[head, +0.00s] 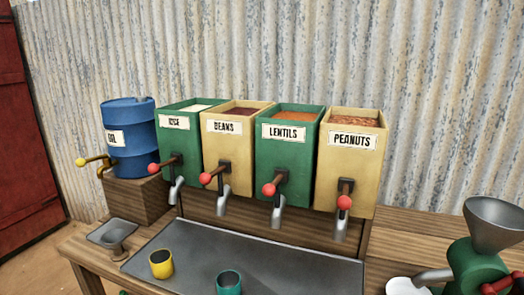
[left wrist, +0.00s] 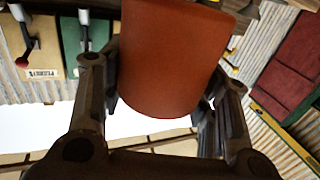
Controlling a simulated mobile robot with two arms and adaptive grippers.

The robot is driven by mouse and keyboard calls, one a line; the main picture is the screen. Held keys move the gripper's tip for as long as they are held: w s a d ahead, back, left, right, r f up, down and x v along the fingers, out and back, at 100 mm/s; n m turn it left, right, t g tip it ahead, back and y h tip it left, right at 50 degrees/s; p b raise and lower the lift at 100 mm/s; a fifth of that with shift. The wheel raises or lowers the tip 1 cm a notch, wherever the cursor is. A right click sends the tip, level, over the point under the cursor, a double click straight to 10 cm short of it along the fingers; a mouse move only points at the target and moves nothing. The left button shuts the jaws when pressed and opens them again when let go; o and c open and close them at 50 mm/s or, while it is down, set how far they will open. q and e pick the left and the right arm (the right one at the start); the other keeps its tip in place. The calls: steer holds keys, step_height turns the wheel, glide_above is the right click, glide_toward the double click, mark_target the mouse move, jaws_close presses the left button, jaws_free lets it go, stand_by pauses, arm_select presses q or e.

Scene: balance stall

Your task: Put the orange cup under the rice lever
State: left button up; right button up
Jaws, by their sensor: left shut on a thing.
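In the left wrist view my left gripper (left wrist: 160,88) is shut on the orange cup (left wrist: 168,60), with a finger on each side of it. The cup fills the upper middle of that view; its contents are hidden. In the head view neither gripper nor the orange cup shows. The green rice bin (head: 190,140) is the leftmost of the bins in the head view. Its rice lever (head: 163,164) has a red knob and sits above a grey spout (head: 176,191). No cup stands under that spout.
A grey metal tray (head: 200,255) lies below the spouts, with a yellow cup (head: 161,264) and a teal cup (head: 229,282) on it. A green grinder (head: 478,262) stands right.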

arm_select(q)
steer(key=shift+w, duration=0.1)
stand_by(0.4)
steer(key=w+d+r, duration=0.1)
steer(key=w+r, duration=0.2)
steer(key=w, duration=0.6)
steer(key=w+d+r+m+h+b, duration=0.1)
steer(key=w+d+r, duration=0.1)
steer(key=w, duration=0.7)
steer(key=shift+r+h+b, duration=0.3)
steer(key=shift+r, duration=0.45)
steer(key=shift+w, duration=0.1)
steer(key=w+a+f, duration=0.1)
steer(key=w+f, duration=0.2)
steer(key=w, duration=0.1)
steer(key=w+a+f, duration=0.1)
steer(key=w+f, duration=0.3)
steer(key=w, duration=0.1)
steer(key=w+a+f, duration=0.2)
steer(key=w+f, duration=0.2)
steer(key=shift+w+f, duration=0.25)
steer(key=shift+f, duration=0.55)
steer(key=shift+d, duration=0.1)
